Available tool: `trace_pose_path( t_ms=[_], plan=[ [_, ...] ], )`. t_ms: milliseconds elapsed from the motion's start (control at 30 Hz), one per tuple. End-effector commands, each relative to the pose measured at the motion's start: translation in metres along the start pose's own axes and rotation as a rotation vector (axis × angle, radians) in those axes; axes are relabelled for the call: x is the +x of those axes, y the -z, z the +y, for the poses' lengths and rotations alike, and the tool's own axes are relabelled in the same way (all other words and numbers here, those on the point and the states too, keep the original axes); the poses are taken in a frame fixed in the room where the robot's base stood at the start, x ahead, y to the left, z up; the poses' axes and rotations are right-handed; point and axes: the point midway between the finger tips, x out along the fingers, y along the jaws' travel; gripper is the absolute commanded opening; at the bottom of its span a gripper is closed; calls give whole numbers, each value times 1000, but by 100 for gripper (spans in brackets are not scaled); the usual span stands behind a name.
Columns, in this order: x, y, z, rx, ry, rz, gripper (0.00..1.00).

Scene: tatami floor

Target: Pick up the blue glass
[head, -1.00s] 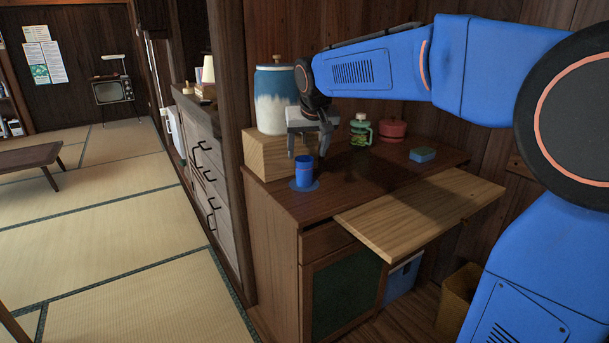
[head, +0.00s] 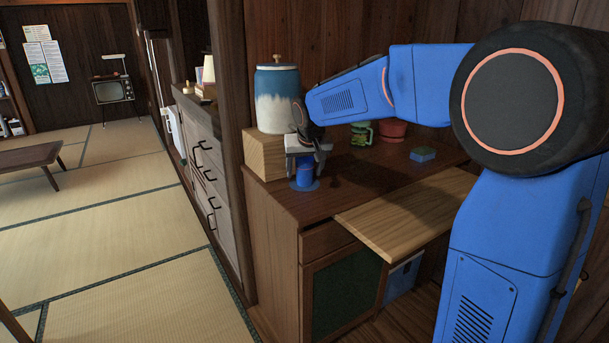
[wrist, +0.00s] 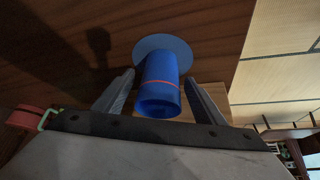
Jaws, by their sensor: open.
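The blue glass (head: 304,178) stands upright on a round blue coaster (head: 313,185) at the left front of the dark wooden cabinet top. In the wrist view the glass (wrist: 159,88) shows an orange ring around it, and the coaster (wrist: 163,47) lies beyond it. My gripper (head: 306,172) is lowered over the glass. In the wrist view its two fingers (wrist: 160,85) are open, one on each side of the glass, with small gaps visible. The upper part of the glass is partly hidden by the gripper in the head view.
A blue-and-white lidded jar (head: 277,100) stands on a wooden block (head: 264,154) just behind the glass. A green pitcher (head: 361,133), red pot (head: 391,131) and blue sponge (head: 423,154) are farther right. A light wooden board (head: 410,215) sticks out in front.

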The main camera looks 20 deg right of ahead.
Motion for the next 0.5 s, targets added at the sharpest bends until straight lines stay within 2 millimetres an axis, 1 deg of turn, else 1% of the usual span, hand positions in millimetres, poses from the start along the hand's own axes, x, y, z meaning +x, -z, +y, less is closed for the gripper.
trace_pose_path(
  t_ms=[167, 200, 267, 300, 367, 500],
  plan=[
    [0, 0, 0, 0, 0, 1, 64],
    [0, 0, 0, 0, 0, 1, 55],
    [0, 0, 0, 0, 0, 1, 40],
    [0, 0, 0, 0, 0, 1, 31],
    [0, 0, 0, 0, 0, 1, 18],
    [-1, 0, 0, 0, 0, 2, 18]
  ],
)
